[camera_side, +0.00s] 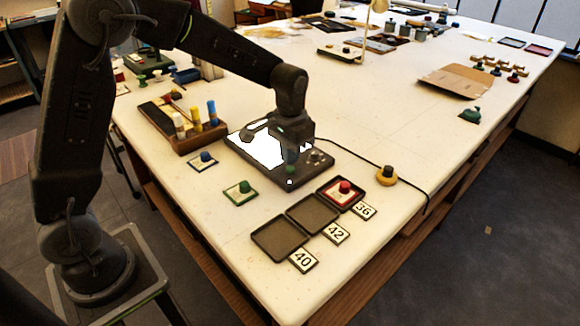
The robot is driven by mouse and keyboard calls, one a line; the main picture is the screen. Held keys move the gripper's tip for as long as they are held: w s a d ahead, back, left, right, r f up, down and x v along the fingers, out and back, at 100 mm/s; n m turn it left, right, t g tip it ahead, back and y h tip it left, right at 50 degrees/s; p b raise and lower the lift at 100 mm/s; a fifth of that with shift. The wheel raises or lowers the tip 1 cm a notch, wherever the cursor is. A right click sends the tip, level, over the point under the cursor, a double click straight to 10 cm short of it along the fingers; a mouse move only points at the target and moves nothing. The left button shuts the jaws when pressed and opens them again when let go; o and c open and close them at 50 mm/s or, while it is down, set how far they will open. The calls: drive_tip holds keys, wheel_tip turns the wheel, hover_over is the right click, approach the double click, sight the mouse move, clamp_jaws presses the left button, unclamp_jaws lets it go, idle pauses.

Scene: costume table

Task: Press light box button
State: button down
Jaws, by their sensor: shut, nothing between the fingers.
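The light box (262,151) is a dark flat box on the near part of the table, with a bright white panel on top. My gripper (291,165) points down over the right part of the box, its fingers shut and empty. A bluish-green spot shows at the fingertips; I cannot tell whether it is the button or part of the gripper, or whether the tips touch the box. A small white dot shows on the box's front edge. A round knob (316,157) sits on the box just right of my gripper.
A dark cable runs from the box past a yellow knobbed piece (386,176). Three dark trays (278,241) with number cards lie in front; one holds a red-knobbed piece (344,187). Blue (204,158) and green (240,190) knobbed pieces and a bottle rack (180,127) stand left.

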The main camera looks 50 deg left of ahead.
drive_tip(key=shift+f, duration=1.05)
drive_tip(key=shift+r, duration=3.8)
drive_tip(key=shift+s+r, duration=0.1)
drive_tip(key=shift+r, duration=0.05)
drive_tip(key=s+r+t, duration=0.2)
drive_tip(key=s+r, duration=0.1)
drive_tip(key=s, duration=0.8)
drive_tip(key=s+r+t, duration=0.3)
drive_tip(key=s, duration=0.8)
drive_tip(key=shift+s+d+r+t, duration=0.2)
drive_tip(key=shift+s+r+t, duration=0.1)
drive_tip(key=shift+s, duration=0.05)
